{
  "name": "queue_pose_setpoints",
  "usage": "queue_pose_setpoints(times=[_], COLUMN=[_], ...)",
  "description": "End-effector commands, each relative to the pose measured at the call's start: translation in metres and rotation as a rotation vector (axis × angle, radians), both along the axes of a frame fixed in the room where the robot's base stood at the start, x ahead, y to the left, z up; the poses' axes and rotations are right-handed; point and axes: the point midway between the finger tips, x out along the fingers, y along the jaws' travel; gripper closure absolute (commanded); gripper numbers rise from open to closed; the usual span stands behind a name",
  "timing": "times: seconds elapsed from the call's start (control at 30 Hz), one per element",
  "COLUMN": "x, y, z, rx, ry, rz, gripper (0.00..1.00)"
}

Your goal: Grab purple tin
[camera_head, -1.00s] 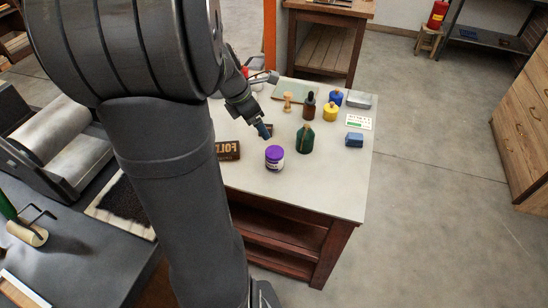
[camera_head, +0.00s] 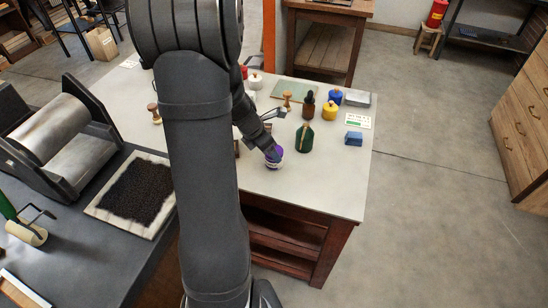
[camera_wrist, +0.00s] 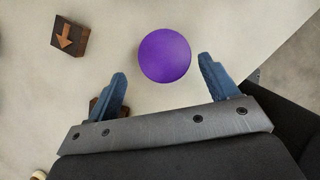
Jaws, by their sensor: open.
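The purple tin (camera_head: 274,161) stands on the pale tabletop in the head view, with a purple lid and a whitish body. In the wrist view its round purple lid (camera_wrist: 164,55) shows from above, just ahead of and between my blue fingertips. My gripper (camera_wrist: 162,77) is open and empty, one finger to the left of the lid and one to the right, with gaps on both sides. In the head view my gripper (camera_head: 270,150) is right at the tin and hides part of its top.
A dark green bottle (camera_head: 304,138) stands to the right of the tin. A wooden block with an arrow (camera_wrist: 69,37) lies to the left in the wrist view. Blue (camera_head: 335,97) and yellow (camera_head: 330,111) pots stand farther back. The table (camera_head: 325,195) is clear in front.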

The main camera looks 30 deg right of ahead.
Motion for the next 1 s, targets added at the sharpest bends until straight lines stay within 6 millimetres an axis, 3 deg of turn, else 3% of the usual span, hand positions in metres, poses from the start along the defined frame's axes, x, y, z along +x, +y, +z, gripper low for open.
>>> queue_pose_setpoints(times=[0.4, 0.7, 0.77, 1.0], x=[-0.005, -0.004, -0.004, -0.004], y=[-0.019, -0.021, -0.021, -0.021], z=[-0.044, -0.048, -0.048, -0.048], rx=[0.001, 0.001, 0.001, 0.001], ry=[0.001, 0.000, 0.000, 0.000], rz=[-0.001, -0.002, -0.002, -0.002], gripper=[0.21, 0.21, 0.29, 0.75])
